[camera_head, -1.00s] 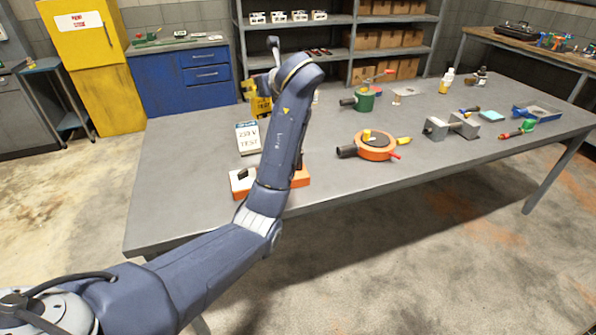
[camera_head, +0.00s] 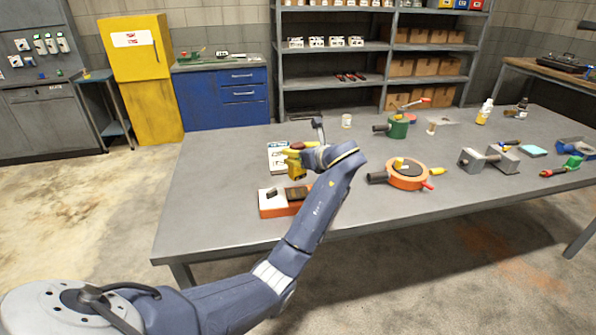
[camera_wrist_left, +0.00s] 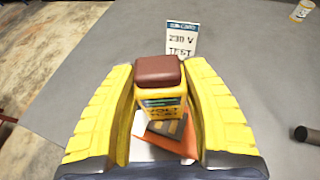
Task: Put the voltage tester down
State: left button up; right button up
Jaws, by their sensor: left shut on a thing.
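The voltage tester (camera_wrist_left: 155,100) is a yellow body with a dark red-brown top. In the left wrist view it stands between the two yellow fingers of my left gripper (camera_wrist_left: 160,88), which is shut on it. In the head view the tester (camera_head: 296,168) and the gripper (camera_head: 303,155) are over the left part of the table, just behind an orange and white block (camera_head: 275,208) with dark patches on top. That block also shows below the tester in the wrist view (camera_wrist_left: 182,146). I cannot tell whether the tester touches anything below it. My right gripper is out of view.
A white "230 V TEST" sign (camera_wrist_left: 182,40) stands behind the tester. An orange round device (camera_head: 408,178), a green pot (camera_head: 398,128) and a grey vise-like block (camera_head: 474,160) are further right. The grey table (camera_head: 205,200) is bare at its left end.

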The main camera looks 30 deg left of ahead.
aim_at(301, 171)
pick_arm(q)
jog(key=shift+f, duration=3.2)
jog(key=shift+f, duration=0.15)
jog(key=o, duration=1.3)
jog(key=v, duration=1.2)
jog(key=shift+r, duration=0.25)
